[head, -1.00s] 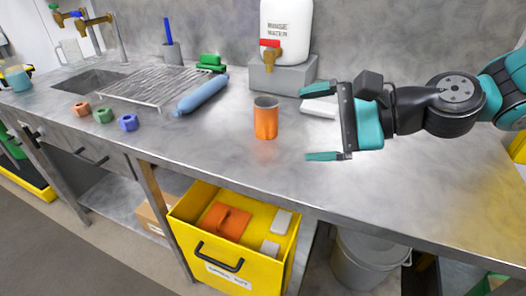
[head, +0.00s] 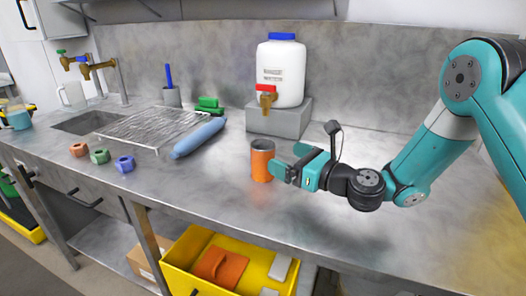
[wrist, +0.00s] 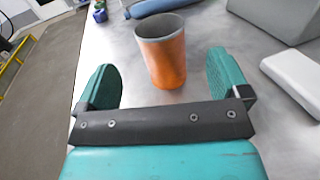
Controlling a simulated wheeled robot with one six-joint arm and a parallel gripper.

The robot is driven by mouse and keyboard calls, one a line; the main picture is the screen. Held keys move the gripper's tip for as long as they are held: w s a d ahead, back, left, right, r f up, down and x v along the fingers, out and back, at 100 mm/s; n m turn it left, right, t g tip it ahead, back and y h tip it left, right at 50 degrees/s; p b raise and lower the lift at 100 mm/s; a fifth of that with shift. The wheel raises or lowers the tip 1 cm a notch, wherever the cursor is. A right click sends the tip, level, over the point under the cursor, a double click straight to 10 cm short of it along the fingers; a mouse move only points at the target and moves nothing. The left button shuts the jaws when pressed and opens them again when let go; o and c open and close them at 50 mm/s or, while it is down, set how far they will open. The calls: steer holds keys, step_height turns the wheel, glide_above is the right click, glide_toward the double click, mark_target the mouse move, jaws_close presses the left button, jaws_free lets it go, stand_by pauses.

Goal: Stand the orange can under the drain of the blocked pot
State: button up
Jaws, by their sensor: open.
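The orange can (head: 262,164) stands upright on the steel counter, open at the top with a grey inside. In the wrist view the orange can (wrist: 166,58) stands ahead of my fingertips, roughly between their lines. My gripper (head: 286,159) is open, just right of the can in the head view, with teal fingers pointing at it. In the wrist view my gripper (wrist: 162,75) shows its two fingers wide apart with nothing between them.
A white rinse-water container (head: 281,78) with a tap stands on a grey block (head: 278,120) behind the can. A blue bottle-like roll (head: 199,138), a drying rack (head: 150,127) and several coloured nuts (head: 100,156) lie left.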

mark_target(273, 152)
steer(key=x, duration=0.2)
steer(key=shift+w+a, duration=0.3)
steer(key=p+x, duration=0.2)
steer(key=x, duration=0.2)
steer(key=shift+a+r, duration=0.1)
steer(key=shift+a, duration=0.15)
steer(key=shift+w+a, duration=0.25)
steer(key=shift+w, duration=0.1)
steer(key=shift+c, duration=0.2)
steer(key=c, duration=1)
